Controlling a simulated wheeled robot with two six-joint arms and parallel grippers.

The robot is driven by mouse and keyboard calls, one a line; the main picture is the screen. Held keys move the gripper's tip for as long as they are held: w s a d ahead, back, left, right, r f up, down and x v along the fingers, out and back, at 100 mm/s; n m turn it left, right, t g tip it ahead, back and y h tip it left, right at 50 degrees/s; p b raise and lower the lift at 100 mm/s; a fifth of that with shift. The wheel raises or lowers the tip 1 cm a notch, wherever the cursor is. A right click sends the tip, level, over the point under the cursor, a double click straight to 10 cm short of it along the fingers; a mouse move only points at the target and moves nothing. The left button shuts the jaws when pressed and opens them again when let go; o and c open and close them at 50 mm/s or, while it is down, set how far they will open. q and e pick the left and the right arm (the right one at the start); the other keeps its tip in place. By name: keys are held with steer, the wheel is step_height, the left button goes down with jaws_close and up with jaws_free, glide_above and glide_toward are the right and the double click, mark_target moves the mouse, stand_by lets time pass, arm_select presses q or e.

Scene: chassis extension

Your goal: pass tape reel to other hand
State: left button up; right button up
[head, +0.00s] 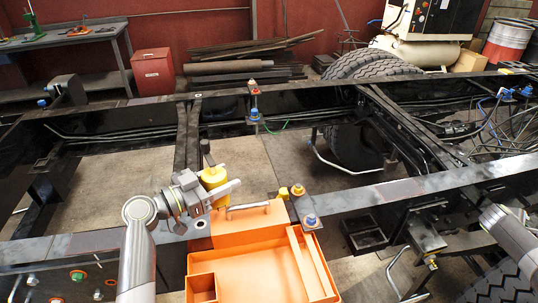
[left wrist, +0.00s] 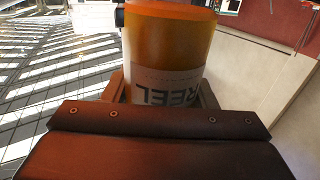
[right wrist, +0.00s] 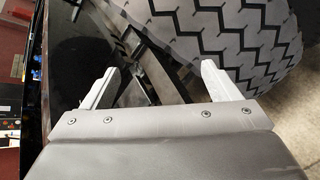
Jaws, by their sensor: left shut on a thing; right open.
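The tape reel is a yellow-orange cylinder (head: 213,177) with a white band that reads "REEL". My left gripper (head: 222,190) is shut on it and holds it above the chassis rail, just behind the orange tray. In the left wrist view the tape reel (left wrist: 168,45) fills the space between the fingers, and its far end is cut off by the frame. My right gripper (right wrist: 157,78) is open and empty in the right wrist view, with a tyre beyond it. In the head view the right arm is at the right edge, well apart from the reel.
The orange tray (head: 255,270) with compartments stands at the front centre. Bolts and a yellow-capped fitting (head: 298,191) stand on the near rail (head: 390,192). The space above the frame between my arms looks free.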

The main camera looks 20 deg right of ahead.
mark_target(217, 168)
steer(key=w+a+r+t+h, duration=0.1)
steer(key=w+r+t+h, duration=0.1)
steer(key=w+r+t, duration=0.85)
steer(key=w+a+r+t+y, duration=0.3)
steer(key=w+a+t+y, duration=0.1)
steer(key=w+a, duration=0.75)
steer(key=w+a+r+t+y, duration=0.4)
steer(key=w+a+t, duration=0.1)
steer(key=w+a, duration=0.6)
steer(key=w+a+r+n+y, duration=0.2)
steer(key=a+y, duration=0.5)
steer(key=a, duration=0.4)
steer(key=w+a+r+n+y, duration=0.25)
steer(key=a+y, duration=0.45)
steer(key=a, duration=0.4)
steer(key=s+a+r+n+g+y, duration=0.1)
steer(key=s+a+g+y, duration=0.2)
steer(key=a+g, duration=0.35)
steer(key=s+a+n+g+y, duration=0.2)
steer(key=s+a+g+y, duration=0.1)
steer(key=a, duration=0.6)
steer(key=s+a+r+n+g+y, duration=0.1)
steer(key=s+a+g+y, duration=0.25)
steer(key=a, duration=0.35)
steer(key=shift+g+h, duration=0.25)
steer(key=shift+g, duration=0.1)
steer(key=x, duration=1.2)
steer(key=shift+w+a+f, duration=0.15)
steer(key=shift+w+f, duration=0.1)
steer(key=shift+w, duration=0.05)
